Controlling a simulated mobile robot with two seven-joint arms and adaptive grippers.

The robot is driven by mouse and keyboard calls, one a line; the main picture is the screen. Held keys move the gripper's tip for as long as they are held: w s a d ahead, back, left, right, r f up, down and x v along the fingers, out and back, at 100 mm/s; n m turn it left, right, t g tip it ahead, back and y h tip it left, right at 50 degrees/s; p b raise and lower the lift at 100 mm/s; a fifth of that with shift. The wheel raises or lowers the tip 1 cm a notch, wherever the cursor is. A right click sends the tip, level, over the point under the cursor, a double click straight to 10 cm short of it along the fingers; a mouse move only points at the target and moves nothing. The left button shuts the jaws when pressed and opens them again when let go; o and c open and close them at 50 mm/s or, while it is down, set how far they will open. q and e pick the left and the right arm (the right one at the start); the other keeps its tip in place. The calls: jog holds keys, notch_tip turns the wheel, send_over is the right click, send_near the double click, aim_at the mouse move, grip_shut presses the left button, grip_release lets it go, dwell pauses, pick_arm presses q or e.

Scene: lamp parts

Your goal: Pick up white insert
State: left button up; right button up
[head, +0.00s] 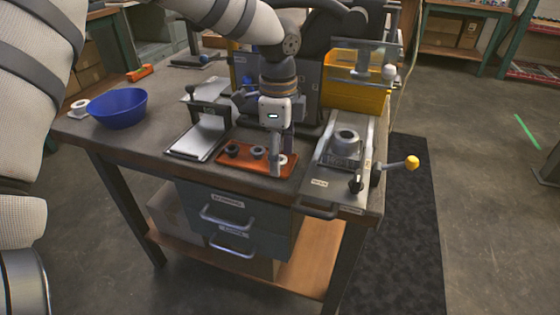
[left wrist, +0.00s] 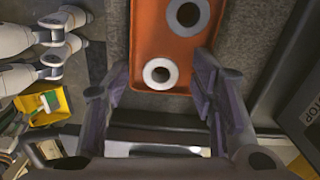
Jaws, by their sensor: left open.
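The white insert (left wrist: 147,76) is a short white ring with a hole, lying at one end of the orange tray (left wrist: 142,40). In the head view it shows as a small pale ring (head: 283,159) at the tray's right end, partly behind a finger. My left gripper (head: 280,165) points down over that end of the tray (head: 227,163). In the left wrist view its two fingers (left wrist: 158,88) are open, one on each side of the white insert, with gaps between. Whether the fingertips reach the insert's height I cannot tell. My right gripper is not in view.
Two dark grey rings (head: 233,150) (head: 257,152) lie in the tray left of the insert. A grey press-like fixture (head: 346,143) stands close on the right, with a yellow-knobbed lever (head: 411,162). A metal plate stand (head: 199,140) and blue bowl (head: 118,107) are left.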

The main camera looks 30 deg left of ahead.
pick_arm(q)
jog(key=shift+f, duration=0.25)
jog(key=c, duration=0.9)
